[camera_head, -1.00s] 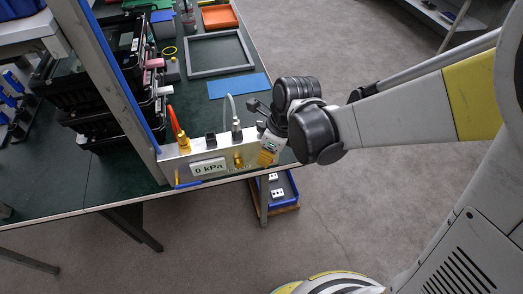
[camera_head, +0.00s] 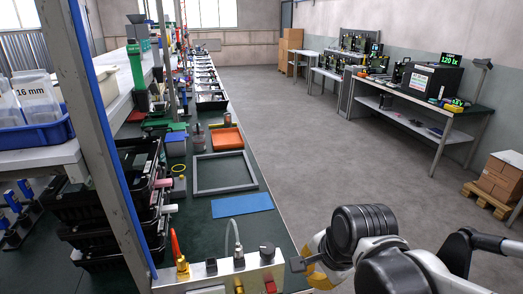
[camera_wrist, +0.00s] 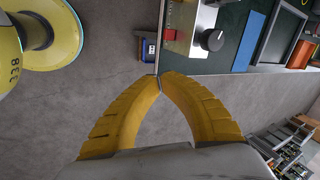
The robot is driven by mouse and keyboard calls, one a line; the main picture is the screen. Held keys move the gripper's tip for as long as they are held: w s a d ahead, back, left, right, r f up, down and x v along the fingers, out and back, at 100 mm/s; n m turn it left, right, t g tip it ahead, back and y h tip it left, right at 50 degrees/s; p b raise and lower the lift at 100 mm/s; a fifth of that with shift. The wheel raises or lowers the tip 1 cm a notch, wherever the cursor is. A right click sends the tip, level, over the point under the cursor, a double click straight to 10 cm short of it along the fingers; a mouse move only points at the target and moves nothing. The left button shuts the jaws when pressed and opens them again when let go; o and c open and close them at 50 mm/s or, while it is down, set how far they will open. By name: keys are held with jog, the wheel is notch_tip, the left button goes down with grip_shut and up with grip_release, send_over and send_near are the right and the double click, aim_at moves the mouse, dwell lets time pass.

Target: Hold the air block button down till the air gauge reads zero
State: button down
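The metal air block (camera_head: 200,271) sits at the near edge of the green bench, at the bottom of the head view. A red button (camera_head: 270,286) is on its front, below a black knob (camera_head: 267,250). In the wrist view the red button (camera_wrist: 169,35) and black knob (camera_wrist: 213,40) show beyond my fingertips. My gripper (camera_wrist: 159,76) has its yellow fingertips together with nothing between them, apart from the button. In the head view my gripper is right of the block. The gauge's face is cut off by the frame's bottom, so its reading is hidden now.
A blue mat (camera_head: 242,205) and a grey frame (camera_head: 224,172) lie on the bench behind the block. Black bins (camera_head: 105,220) stand at left beside a metal upright (camera_head: 98,130). The floor (camera_head: 300,130) right of the bench is open.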

jog(key=s+d+r+n+t+h, duration=0.1)
jog(key=s+d+r+n+t, duration=0.2)
jog(key=d+n, duration=0.5)
jog(key=s+r+n, duration=0.1)
jog(key=s+n, duration=0.1)
jog(key=n, duration=0.1)
jog(key=shift+s+r+n+h, duration=0.15)
jog(key=shift+r+n+h, duration=0.15)
jog(key=shift+n, duration=0.1)
jog(key=shift+a, duration=0.1)
